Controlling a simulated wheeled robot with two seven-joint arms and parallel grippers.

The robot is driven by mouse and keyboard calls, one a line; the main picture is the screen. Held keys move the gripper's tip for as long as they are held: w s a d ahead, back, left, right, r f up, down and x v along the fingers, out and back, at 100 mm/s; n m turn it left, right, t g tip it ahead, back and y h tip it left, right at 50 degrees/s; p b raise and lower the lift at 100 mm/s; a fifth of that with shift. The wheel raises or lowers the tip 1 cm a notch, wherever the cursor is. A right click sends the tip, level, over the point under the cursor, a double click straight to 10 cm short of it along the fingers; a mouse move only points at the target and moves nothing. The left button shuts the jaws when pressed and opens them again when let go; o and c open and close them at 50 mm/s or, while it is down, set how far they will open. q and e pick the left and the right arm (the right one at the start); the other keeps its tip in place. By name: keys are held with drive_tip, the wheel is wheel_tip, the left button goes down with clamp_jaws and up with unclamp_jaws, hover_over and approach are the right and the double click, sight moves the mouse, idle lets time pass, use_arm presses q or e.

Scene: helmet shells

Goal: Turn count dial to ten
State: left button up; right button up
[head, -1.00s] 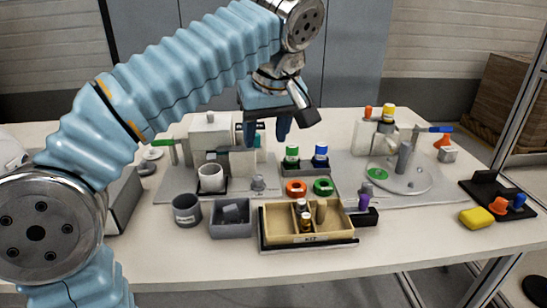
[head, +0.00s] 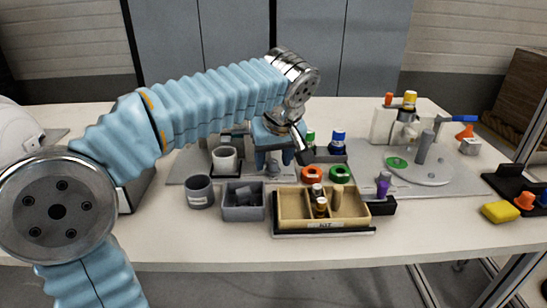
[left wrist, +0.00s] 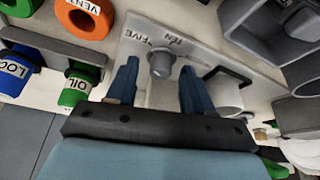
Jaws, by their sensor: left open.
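The count dial is a small grey knob (left wrist: 160,64) on a light grey plate (left wrist: 205,55), seen in the left wrist view between my fingertips. The words FIVE and TEN are printed beside it. Which word it points at, I cannot tell. In the head view the dial (head: 273,169) shows small, just below my left gripper (head: 274,162). In the left wrist view the left gripper (left wrist: 157,85) is open, with one blue finger on each side of the knob and gaps visible. It holds nothing. My right gripper is in neither view.
A white cup (head: 225,160) stands left of the dial, and a grey bin (head: 243,206) in front. An orange ring (head: 311,174) and a green ring (head: 340,174) lie to the right. A wooden kit tray (head: 347,204) with small bottles is at the front. A blue-capped bottle (head: 338,142) stands behind.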

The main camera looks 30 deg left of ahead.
use_arm(q)
clamp_jaws()
drive_tip(key=shift+m, duration=0.3)
drive_tip(key=shift+m+t+h, duration=0.4)
drive_tip(key=shift+m+h, duration=0.1)
drive_tip(key=shift+m, duration=0.7)
drive_tip(key=m, duration=0.1)
drive_tip(key=m+h, duration=0.1)
drive_tip(key=shift+s+a+r+m, duration=0.1)
drive_tip(key=shift+a+m, duration=0.05)
drive_tip(key=shift+m, duration=0.25)
drive_tip(key=m+h, duration=0.1)
drive_tip(key=m, duration=0.2)
drive_tip(key=m+h+p, duration=0.1)
drive_tip(key=m, duration=0.1)
drive_tip(key=shift+a+m+t, duration=0.1)
drive_tip(key=shift+m+t, duration=0.2)
drive_tip(key=shift+m, duration=0.4)
